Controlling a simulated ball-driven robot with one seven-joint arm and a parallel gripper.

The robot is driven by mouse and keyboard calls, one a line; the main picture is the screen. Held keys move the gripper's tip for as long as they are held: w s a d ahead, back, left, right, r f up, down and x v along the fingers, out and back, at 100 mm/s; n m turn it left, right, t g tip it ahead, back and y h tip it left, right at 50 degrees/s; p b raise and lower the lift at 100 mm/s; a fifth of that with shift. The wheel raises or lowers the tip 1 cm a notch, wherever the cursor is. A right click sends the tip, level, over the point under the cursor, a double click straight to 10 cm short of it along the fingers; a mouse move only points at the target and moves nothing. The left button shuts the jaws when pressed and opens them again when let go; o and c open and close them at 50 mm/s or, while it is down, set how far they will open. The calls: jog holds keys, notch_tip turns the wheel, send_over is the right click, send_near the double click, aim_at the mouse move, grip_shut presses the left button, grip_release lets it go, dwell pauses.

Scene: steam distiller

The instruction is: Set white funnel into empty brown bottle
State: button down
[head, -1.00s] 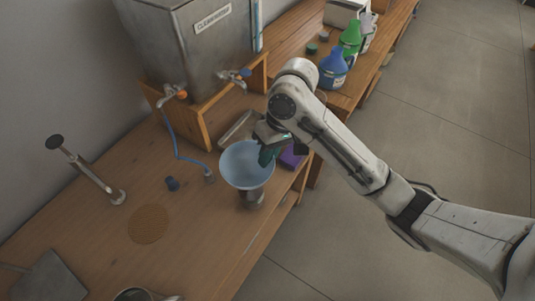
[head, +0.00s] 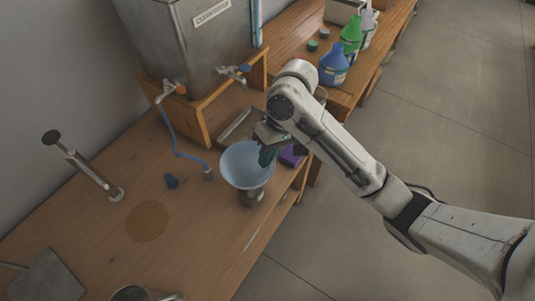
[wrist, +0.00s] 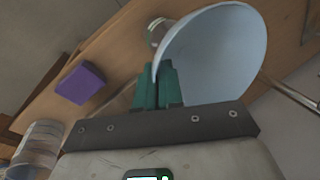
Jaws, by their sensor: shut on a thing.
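The white funnel (head: 244,165) is wide and looks pale blue in this light. It is mouth up over the near part of the bench, and fills the upper right of the wrist view (wrist: 222,50). My gripper (head: 267,155) is shut on the funnel's rim; its green fingers (wrist: 157,88) pinch the wall in the wrist view. A small brownish bottle (head: 251,197) shows directly below the funnel in the head view. The funnel hides the bottle's neck and the spout, so I cannot tell whether the spout is inside it.
A purple block (head: 292,155) is just beyond my gripper. The steel distiller (head: 203,50) stands on a wooden stand behind, with a blue hose (head: 180,145). The bench's front edge is close.

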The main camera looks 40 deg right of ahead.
jog(key=shift+f, duration=0.45)
jog(key=c, duration=1.2)
grip_release()
notch_tip(320, 180, up, 7)
jog(key=p, duration=0.6)
jog(key=shift+r, duration=0.1)
